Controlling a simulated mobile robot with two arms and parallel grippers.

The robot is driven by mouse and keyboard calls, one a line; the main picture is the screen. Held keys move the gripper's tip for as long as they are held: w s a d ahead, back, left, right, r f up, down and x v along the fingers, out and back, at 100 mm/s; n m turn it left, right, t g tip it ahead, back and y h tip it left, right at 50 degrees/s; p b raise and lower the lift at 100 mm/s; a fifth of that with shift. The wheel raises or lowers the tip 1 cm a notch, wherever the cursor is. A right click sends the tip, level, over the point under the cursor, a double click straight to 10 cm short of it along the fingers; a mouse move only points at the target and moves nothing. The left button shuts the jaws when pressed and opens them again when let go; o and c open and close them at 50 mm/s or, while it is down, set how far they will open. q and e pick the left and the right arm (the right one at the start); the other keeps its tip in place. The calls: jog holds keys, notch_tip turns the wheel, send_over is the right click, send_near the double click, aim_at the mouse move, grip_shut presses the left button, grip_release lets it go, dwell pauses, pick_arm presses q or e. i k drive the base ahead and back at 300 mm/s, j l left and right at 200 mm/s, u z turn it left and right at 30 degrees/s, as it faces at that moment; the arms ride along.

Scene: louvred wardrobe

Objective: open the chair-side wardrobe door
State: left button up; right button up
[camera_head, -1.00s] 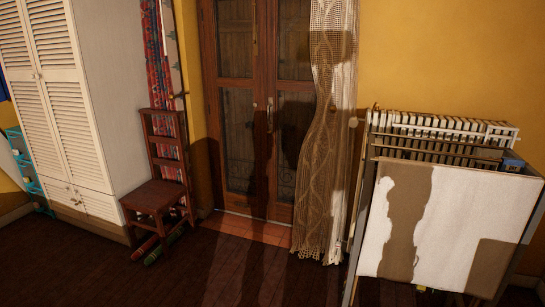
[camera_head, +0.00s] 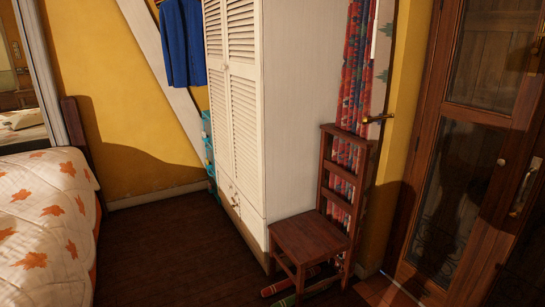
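The white louvred wardrobe (camera_head: 295,120) stands in the middle of the head view, its louvred front seen at a steep angle and facing left. The chair-side door (camera_head: 245,110) is the one nearer the wooden chair (camera_head: 312,238), and it looks shut. The other door (camera_head: 214,90) is beside it on the left and also looks shut. Small knobs or a latch (camera_head: 234,202) show low on the front, too small to make out well. The chair stands against the wardrobe's right side panel. Neither of my grippers is in view.
A bed (camera_head: 45,215) with an orange-patterned cover fills the left edge. Dark floor (camera_head: 165,250) lies clear between bed and wardrobe. Blue cloth (camera_head: 182,42) hangs behind the wardrobe. Rolled items (camera_head: 290,281) lie under the chair. A glazed wooden door (camera_head: 455,150) is on the right.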

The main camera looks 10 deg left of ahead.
aim_at(243, 19)
jog(key=i+j+u, duration=0.25)
jog(key=i+u, duration=0.2)
jog(key=i, duration=0.15)
jog(key=i+u, duration=0.4)
jog(key=i, duration=0.2)
jog(key=i+l+u, duration=0.15)
jog(key=i+u, duration=0.3)
jog(key=i, duration=0.2)
